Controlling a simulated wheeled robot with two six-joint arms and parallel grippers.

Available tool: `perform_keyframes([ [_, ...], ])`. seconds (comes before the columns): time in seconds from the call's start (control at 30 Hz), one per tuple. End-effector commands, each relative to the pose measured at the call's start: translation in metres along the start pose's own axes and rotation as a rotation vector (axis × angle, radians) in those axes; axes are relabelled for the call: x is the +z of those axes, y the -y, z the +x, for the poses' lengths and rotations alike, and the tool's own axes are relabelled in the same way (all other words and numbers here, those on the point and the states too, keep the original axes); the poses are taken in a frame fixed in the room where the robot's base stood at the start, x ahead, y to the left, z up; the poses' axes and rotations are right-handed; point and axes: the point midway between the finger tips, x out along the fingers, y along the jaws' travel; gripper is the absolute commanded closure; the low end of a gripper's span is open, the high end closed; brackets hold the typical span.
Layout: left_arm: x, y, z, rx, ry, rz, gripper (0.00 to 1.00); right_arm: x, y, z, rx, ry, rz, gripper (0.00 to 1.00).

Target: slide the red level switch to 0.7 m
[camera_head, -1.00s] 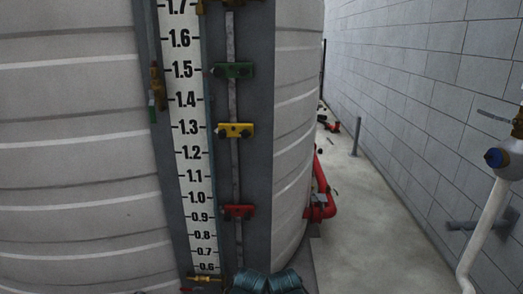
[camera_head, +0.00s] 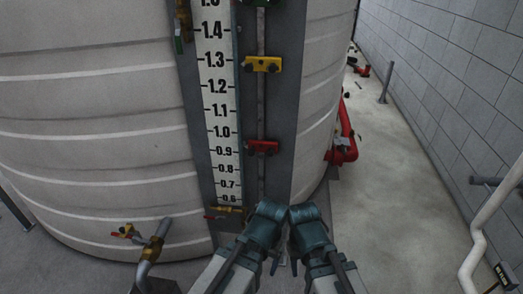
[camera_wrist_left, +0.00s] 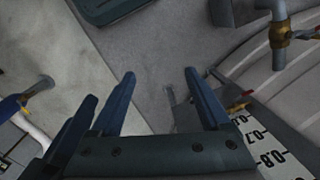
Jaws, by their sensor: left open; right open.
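The red level switch (camera_head: 262,147) is clamped on a vertical rail right of the white number scale (camera_head: 222,110), slightly above the 0.9 mark. My left arm and gripper (camera_head: 268,212) and my right gripper (camera_head: 303,215) are side by side below the switch, apart from it; their fingers are largely hidden in the head view. In the left wrist view my left gripper (camera_wrist_left: 160,75) has its fingers spread with nothing between them. The scale (camera_wrist_left: 260,145) shows there at the lower right, with 0.7 and 0.8 readable. The red switch is not visible there.
A yellow switch (camera_head: 262,64) sits near 1.3, and a green one (camera_head: 266,3) is cut off at the top. A brass valve (camera_head: 228,209) crosses the scale's foot. A piped valve (camera_head: 155,245) stands lower left. Open floor (camera_head: 400,190) lies right, beside the block wall (camera_head: 450,70).

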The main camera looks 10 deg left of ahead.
Motion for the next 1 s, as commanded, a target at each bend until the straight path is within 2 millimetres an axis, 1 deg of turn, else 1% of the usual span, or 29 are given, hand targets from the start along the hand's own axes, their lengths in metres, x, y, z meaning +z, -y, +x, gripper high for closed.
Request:
perform_keyframes([
  [0.43, 0.000, 0.000, 0.000, 0.000, 0.000, 0.000, 0.20, 0.000, 0.000, 0.000, 0.000, 0.000, 0.000, 0.50],
  [0.47, 0.000, 0.000, 0.000, 0.000, 0.000, 0.000, 0.22, 0.000, 0.000, 0.000, 0.000, 0.000, 0.000, 0.50],
  [0.5, -0.001, 0.000, 0.001, 0.000, -0.002, -0.001, 0.29, 0.000, 0.000, 0.001, 0.000, 0.000, 0.000, 0.50],
  [0.53, -0.002, 0.001, 0.002, -0.001, -0.008, -0.003, 0.34, 0.000, 0.000, 0.002, 0.000, 0.000, 0.000, 0.50],
  [0.57, -0.005, 0.002, 0.005, -0.003, -0.020, -0.007, 0.34, 0.000, 0.001, 0.005, 0.000, 0.000, 0.000, 0.50],
  [0.67, -0.030, 0.011, 0.024, -0.015, -0.111, -0.038, 0.34, -0.002, 0.002, 0.025, 0.000, 0.000, 0.000, 0.50],
  [0.77, -0.075, 0.032, 0.049, -0.043, -0.290, -0.092, 0.34, -0.003, 0.005, 0.057, 0.000, 0.000, 0.000, 0.50],
  [0.8, -0.096, 0.043, 0.057, -0.057, -0.377, -0.117, 0.34, -0.004, 0.007, 0.070, 0.001, 0.000, 0.000, 0.50],
  [0.87, -0.126, 0.060, 0.065, -0.080, -0.513, -0.150, 0.34, -0.005, 0.008, 0.090, 0.001, 0.000, 0.000, 0.50],
  [0.9, -0.144, 0.072, 0.067, -0.095, -0.602, -0.170, 0.34, -0.006, 0.010, 0.103, 0.001, 0.000, -0.001, 0.50],
  [0.97, -0.170, 0.090, 0.068, -0.118, -0.736, -0.196, 0.34, -0.007, 0.011, 0.121, 0.001, 0.000, -0.001, 0.50],
  [1.0, -0.185, 0.102, 0.067, -0.135, -0.826, -0.211, 0.34, -0.008, 0.013, 0.134, 0.001, 0.000, -0.001, 0.50],
])
